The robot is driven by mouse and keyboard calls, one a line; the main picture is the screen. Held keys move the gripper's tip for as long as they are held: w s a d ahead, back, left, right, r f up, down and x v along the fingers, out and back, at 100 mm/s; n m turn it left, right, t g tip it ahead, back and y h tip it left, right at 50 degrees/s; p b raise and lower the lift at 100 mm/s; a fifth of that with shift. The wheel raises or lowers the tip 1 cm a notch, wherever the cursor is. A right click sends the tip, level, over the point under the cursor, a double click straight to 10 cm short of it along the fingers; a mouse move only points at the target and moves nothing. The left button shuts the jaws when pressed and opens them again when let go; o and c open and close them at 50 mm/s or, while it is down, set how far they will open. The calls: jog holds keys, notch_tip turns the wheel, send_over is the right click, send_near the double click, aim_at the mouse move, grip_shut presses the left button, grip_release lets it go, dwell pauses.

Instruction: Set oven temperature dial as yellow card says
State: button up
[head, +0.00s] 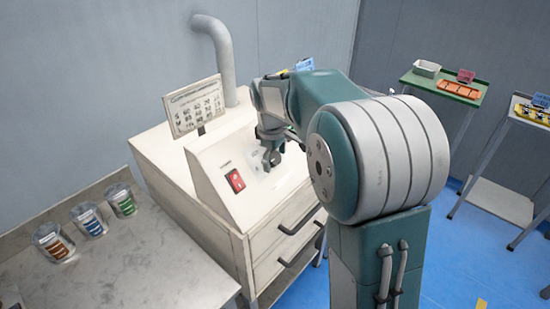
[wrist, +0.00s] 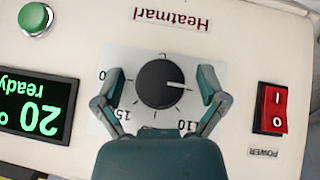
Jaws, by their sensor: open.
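The oven's black temperature dial (wrist: 163,84) sits on a white scale plate (wrist: 138,58) in the upside-down wrist view. Its white mark points to the picture's right. Parts of the scale numbers show; others are hidden by my fingers. My gripper (wrist: 161,74) is open, with one finger on each side of the dial and gaps between. In the head view my gripper (head: 271,158) is at the sloped panel of the white oven (head: 212,165) and hides the dial. The display (wrist: 35,108) reads 20 degrees and "ready". I cannot make out a yellow card.
A red power switch (wrist: 272,108) and a green button (wrist: 36,19) flank the dial. A printed chart board (head: 195,106) stands on the oven, near a grey pipe (head: 220,55). Three jars (head: 88,220) stand on the left bench. Tables with trays (head: 445,88) are at the right.

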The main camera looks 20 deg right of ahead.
jog(key=c, duration=1.2)
jog(key=shift+o, duration=0.2)
jog(key=m+g+y, duration=0.1)
jog(key=m+y, duration=0.1)
jog(key=y, duration=0.1)
jog(key=shift+f+m+g, duration=0.1)
jog(key=shift+m+g, duration=0.2)
jog(key=shift+m, duration=0.1)
jog(key=m+y, duration=0.3)
jog(key=shift+g+y, duration=0.3)
jog(key=shift+g, duration=0.1)
jog(key=m+y, duration=0.3)
jog(key=m+t+y, duration=0.1)
jog(key=m+y, duration=0.2)
jog(key=shift+m+y, duration=0.3)
jog(key=shift+y, duration=0.1)
